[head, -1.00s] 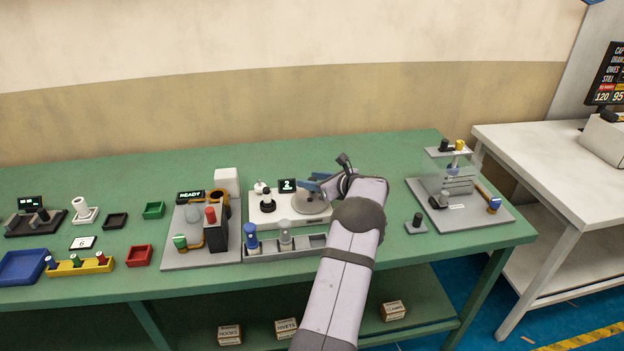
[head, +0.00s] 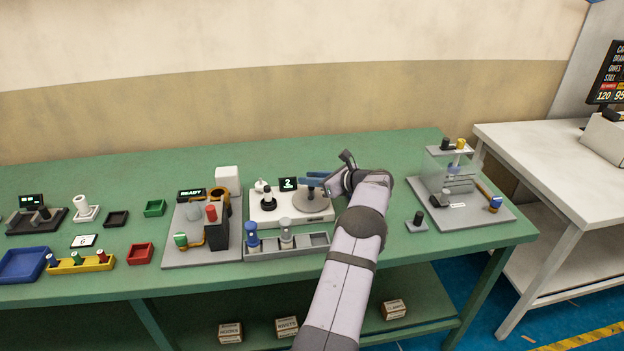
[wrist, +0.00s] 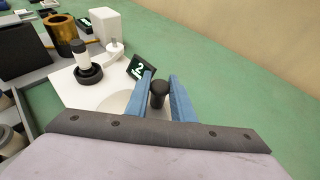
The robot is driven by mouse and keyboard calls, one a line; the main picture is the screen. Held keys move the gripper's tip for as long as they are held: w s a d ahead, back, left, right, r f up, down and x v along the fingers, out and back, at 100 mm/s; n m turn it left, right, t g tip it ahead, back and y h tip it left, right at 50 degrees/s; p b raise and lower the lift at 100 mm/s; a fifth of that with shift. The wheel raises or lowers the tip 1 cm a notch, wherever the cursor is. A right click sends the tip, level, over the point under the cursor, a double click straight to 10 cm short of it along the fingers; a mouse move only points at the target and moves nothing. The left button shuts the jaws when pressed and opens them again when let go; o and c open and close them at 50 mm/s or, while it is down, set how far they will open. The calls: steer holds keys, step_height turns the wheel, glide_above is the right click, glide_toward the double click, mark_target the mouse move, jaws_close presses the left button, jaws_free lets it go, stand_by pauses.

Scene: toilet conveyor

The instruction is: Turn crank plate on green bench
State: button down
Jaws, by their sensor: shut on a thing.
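The crank plate is a grey round disc (head: 310,202) on a white unit (head: 268,219) in the middle of the green bench (head: 375,150). In the wrist view, the pale disc (wrist: 116,102) is partly hidden behind my gripper. A dark upright crank knob (wrist: 158,93) stands between my gripper's blue fingers (wrist: 161,82), which are shut on it. In the head view, my gripper (head: 313,179) reaches over the back right of the disc, and its hand hides the knob. A small black display (head: 288,184) behind the disc reads 2.
Left of the white unit's disc stands a black knob with a white top (head: 267,194). A grey tray (head: 310,243) with blue and grey pegs lies in front. A machine marked READY (head: 190,194) stands left, and a clear-walled fixture (head: 470,212) stands right.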

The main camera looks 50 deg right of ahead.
steer(key=shift+r, duration=0.1)
steer(key=c, duration=1.5)
jaws_free()
steer(key=shift+b+v, duration=1)
steer(key=shift+v, duration=2.6)
